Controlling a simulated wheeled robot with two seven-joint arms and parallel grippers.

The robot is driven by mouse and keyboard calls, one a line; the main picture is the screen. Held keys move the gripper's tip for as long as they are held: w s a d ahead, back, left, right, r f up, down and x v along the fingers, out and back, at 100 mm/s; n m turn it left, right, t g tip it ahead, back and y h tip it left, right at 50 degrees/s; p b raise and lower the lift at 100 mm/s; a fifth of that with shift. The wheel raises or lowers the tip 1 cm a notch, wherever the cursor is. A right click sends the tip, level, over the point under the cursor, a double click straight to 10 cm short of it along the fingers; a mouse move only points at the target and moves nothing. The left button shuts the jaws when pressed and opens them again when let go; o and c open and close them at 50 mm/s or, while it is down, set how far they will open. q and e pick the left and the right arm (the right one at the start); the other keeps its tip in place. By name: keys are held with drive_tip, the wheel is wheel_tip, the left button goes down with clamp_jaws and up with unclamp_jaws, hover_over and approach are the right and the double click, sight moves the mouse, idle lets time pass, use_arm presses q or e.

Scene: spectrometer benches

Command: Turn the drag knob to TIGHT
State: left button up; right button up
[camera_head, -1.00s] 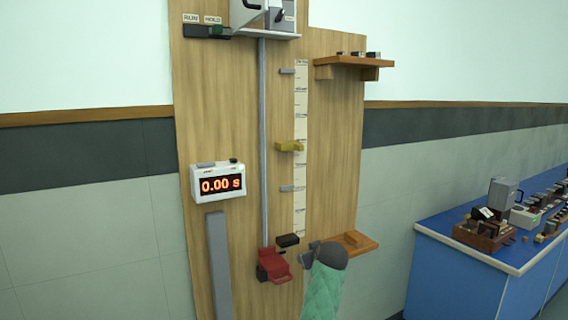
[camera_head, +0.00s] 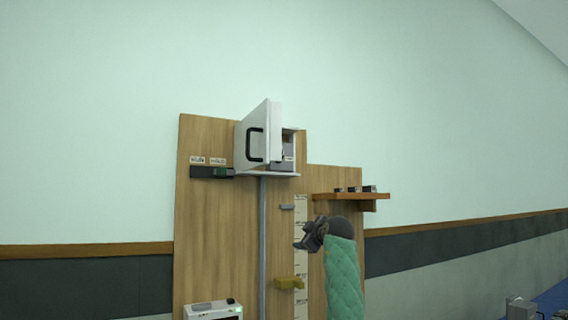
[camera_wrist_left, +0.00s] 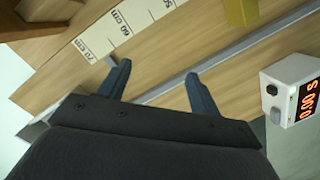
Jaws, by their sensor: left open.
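A white cabinet (camera_head: 258,135) is at the top of the wooden board, its door with a black handle swung open. A grey unit (camera_head: 282,155) shows partly inside; the door hides the rest. I cannot make out the drag knob or its TIGHT mark. My left gripper (camera_head: 301,240) is in front of the board, right of the rail and below the cabinet. In the left wrist view its two fingers (camera_wrist_left: 160,82) are apart with nothing between them. My right gripper is in neither view.
A vertical grey rail (camera_head: 262,240) runs down from the cabinet beside a scale (camera_head: 301,208). A yellow block (camera_head: 289,283) is by the scale. A wooden shelf (camera_head: 350,196) juts out at right. A RUN/HOLD switch (camera_head: 212,172) is at left. A timer (camera_wrist_left: 292,88) reads 0.00 s.

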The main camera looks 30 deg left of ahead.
use_arm(q)
drive_tip(key=s+a+r+n+y+p, duration=0.1)
drive_tip(key=s+r+n+y+p, duration=0.2)
drive_tip(key=r, duration=2.4)
drive_tip(key=w+a+n+p, duration=0.1)
drive_tip(key=w+a+p, duration=0.2)
drive_tip(key=a, duration=0.4)
drive_tip(key=shift+f+h+p, duration=0.2)
drive_tip(key=shift+h+p, duration=0.2)
drive_tip(key=shift+p, duration=0.4)
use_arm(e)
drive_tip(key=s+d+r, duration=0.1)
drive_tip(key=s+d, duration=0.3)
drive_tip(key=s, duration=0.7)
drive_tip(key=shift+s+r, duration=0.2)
use_arm(q)
drive_tip(key=c, duration=1)
